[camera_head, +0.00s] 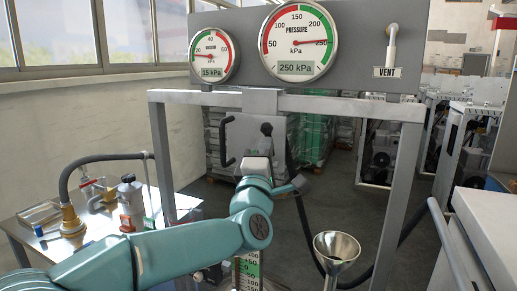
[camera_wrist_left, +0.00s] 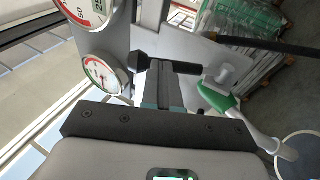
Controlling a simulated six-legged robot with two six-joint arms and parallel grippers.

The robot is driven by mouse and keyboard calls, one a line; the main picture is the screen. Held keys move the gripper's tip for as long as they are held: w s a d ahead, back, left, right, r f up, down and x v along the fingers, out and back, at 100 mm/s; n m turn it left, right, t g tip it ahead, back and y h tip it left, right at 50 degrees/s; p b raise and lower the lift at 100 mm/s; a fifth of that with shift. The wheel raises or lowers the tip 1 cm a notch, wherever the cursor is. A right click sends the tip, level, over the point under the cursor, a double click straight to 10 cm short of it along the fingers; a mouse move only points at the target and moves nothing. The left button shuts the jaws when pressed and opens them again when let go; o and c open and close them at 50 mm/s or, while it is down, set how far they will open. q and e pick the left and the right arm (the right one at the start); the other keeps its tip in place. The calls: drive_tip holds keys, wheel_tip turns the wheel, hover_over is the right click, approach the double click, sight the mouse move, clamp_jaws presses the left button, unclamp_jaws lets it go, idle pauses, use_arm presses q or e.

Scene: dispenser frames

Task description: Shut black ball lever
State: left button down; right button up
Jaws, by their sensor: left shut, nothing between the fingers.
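The black ball lever (camera_head: 266,130) is in front of the grey panel below the large gauge in the head view. In the left wrist view the black ball (camera_wrist_left: 138,61) and its dark shaft lie across the picture just beyond my fingertips. My left gripper (camera_head: 257,165) is just below the ball in the head view, with its fingers largely hidden. In the left wrist view my left gripper (camera_wrist_left: 164,85) is shut and empty, its tips close to the lever. I cannot tell whether they touch. My right gripper is not in view.
A black bent handle (camera_head: 227,140) is left of the lever. A grey frame (camera_head: 158,150) surrounds this area. A metal funnel (camera_head: 336,250) stands at lower right. A side table (camera_head: 25,235) with a hose and fittings is at left. Gauges (camera_head: 300,42) are above.

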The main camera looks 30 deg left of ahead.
use_arm(q)
drive_tip(key=w+r+g+p, duration=0.2)
drive_tip(key=g+p, duration=0.1)
drive_tip(key=p, duration=0.3)
drive_tip(key=shift+d+r+m+h, duration=0.1)
drive_tip(key=shift+r+m+h, duration=0.05)
drive_tip(key=shift+m+h, duration=0.25)
drive_tip(key=shift+w, duration=0.25)
drive_tip(key=shift+w+a+p, duration=0.2)
drive_tip(key=shift+w+p, duration=0.25)
drive_tip(key=shift+p, duration=0.05)
drive_tip(key=shift+w, duration=0.15)
